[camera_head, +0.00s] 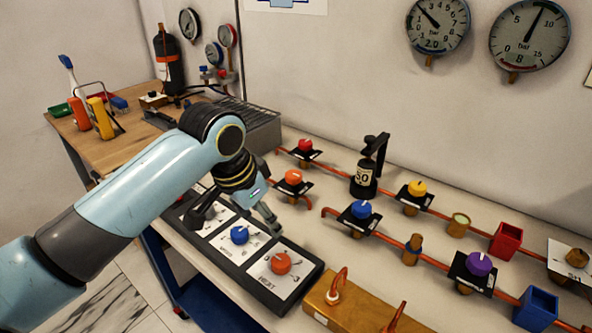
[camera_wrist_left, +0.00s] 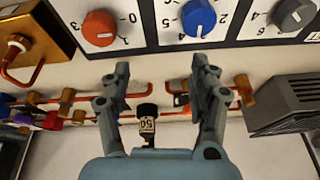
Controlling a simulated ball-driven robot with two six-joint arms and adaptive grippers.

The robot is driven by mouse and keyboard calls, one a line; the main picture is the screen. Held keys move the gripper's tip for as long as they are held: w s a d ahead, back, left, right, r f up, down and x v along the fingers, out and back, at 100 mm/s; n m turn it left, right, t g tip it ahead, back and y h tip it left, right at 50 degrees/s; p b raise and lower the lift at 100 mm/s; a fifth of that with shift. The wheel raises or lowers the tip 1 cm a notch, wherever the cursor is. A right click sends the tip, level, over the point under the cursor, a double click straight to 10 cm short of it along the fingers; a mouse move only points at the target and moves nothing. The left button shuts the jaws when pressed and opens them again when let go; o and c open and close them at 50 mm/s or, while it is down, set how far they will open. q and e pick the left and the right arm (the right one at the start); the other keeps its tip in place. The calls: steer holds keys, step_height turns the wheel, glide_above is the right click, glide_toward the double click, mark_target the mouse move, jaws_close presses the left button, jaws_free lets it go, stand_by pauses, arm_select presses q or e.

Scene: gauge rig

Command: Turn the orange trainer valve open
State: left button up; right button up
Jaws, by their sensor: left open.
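An orange valve knob (camera_head: 293,177) sits on a black plate on the copper pipe, behind the panel in the head view. Another orange knob (camera_head: 281,263) is at the near end of the black three-knob panel; it also shows in the wrist view (camera_wrist_left: 99,27), with a white pointer mark. I cannot tell from looks alone which one is the trainer valve. My left gripper (camera_head: 237,222) is open and empty above the panel, fingers spread over the blue knob (camera_head: 239,235) area. In the wrist view the gripper (camera_wrist_left: 160,80) is below the blue knob (camera_wrist_left: 198,18). My right gripper is not in view.
A grey knob (camera_wrist_left: 293,14) is on the panel's far end. Copper pipes carry red (camera_head: 305,145), blue (camera_head: 361,209), yellow (camera_head: 417,188) and purple (camera_head: 479,263) valves. A black weight marked 50 (camera_head: 363,178) stands among them. A brass block (camera_head: 350,310) lies at the front.

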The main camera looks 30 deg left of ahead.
arm_select(q)
glide_toward(293, 174)
steer(key=r, duration=0.1)
steer(key=shift+h, duration=0.4)
steer(key=x, duration=0.8)
steer(key=shift+a+f, duration=0.35)
steer(key=shift+w+f, duration=0.25)
steer(key=shift+f, duration=0.4)
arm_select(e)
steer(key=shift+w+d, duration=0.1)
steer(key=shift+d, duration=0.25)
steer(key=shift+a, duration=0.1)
